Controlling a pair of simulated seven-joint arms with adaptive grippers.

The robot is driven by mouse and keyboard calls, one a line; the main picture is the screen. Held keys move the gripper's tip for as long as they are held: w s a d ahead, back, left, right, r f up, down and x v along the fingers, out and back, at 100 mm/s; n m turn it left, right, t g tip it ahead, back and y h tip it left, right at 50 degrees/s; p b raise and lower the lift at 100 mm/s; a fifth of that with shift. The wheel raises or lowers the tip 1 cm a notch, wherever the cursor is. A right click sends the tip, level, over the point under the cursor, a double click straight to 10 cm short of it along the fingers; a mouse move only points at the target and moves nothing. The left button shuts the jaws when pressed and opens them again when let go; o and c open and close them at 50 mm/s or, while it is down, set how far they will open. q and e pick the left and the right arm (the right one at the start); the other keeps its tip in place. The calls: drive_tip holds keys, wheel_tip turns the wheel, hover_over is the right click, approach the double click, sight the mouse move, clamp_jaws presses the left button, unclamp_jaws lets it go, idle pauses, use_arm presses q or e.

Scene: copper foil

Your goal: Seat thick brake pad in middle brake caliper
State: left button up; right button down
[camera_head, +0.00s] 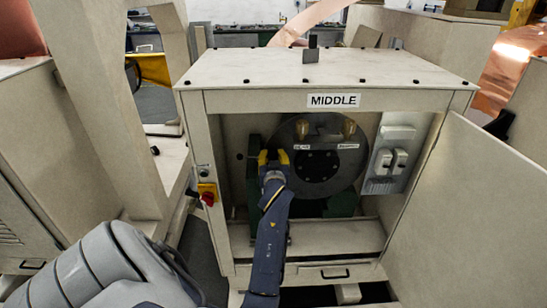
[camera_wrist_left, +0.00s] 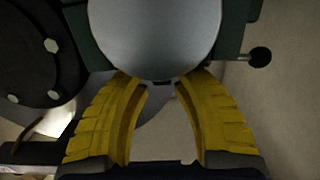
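The middle brake caliper shows as green metal (camera_head: 340,205) around the dark brake disc (camera_head: 320,160) inside the cabinet marked MIDDLE. My left gripper (camera_head: 272,158), with yellow fingers, reaches in at the left edge of the disc. In the left wrist view its two fingertips (camera_wrist_left: 162,80) are apart, at the lower edge of a round grey metal part (camera_wrist_left: 155,35) that hides what lies between and beyond them. Green caliper metal (camera_wrist_left: 232,40) flanks this part. I cannot tell whether a thick brake pad is held; no pad shows clearly. My right gripper is not in view.
The cabinet's opening has side posts and a top (camera_head: 330,68); its door (camera_head: 490,200) stands open at the right. Two brass-coloured parts (camera_head: 302,128) (camera_head: 349,128) show at the disc's top. A grey switch box (camera_head: 393,158) is on the right inside. A black-knobbed lever (camera_wrist_left: 260,54) sticks out beside the caliper.

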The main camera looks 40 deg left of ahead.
use_arm(q)
wheel_tip(320, 180, up, 10)
idle(0.5)
idle(0.3)
